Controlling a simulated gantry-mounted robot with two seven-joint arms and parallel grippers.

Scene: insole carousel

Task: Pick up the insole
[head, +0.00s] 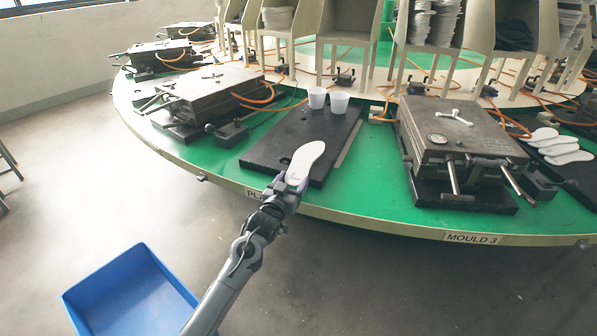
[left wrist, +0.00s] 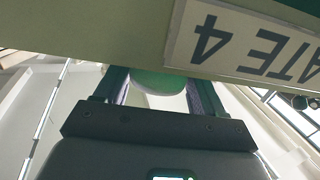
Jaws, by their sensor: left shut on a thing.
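A white insole (head: 305,160) shows in the head view at the near edge of a flat black plate (head: 265,150), its broad end pointing away from me. My left gripper (head: 291,183) is shut on the near, narrow end of the insole, at the carousel's rim. Whether the insole still touches the plate cannot be told. In the left wrist view, the two fingers (left wrist: 160,92) stand apart with a pale, partly green-tinted shape between them, and the rim hides most of what lies beyond. My right gripper is not in view.
Two white cups (head: 328,101) stand at the back of the plate. A closed metal mould (head: 455,130) is to the right, and another mould (head: 212,92) to the left. More white insoles (head: 555,146) lie far right. A blue bin (head: 135,290) sits on the floor at lower left.

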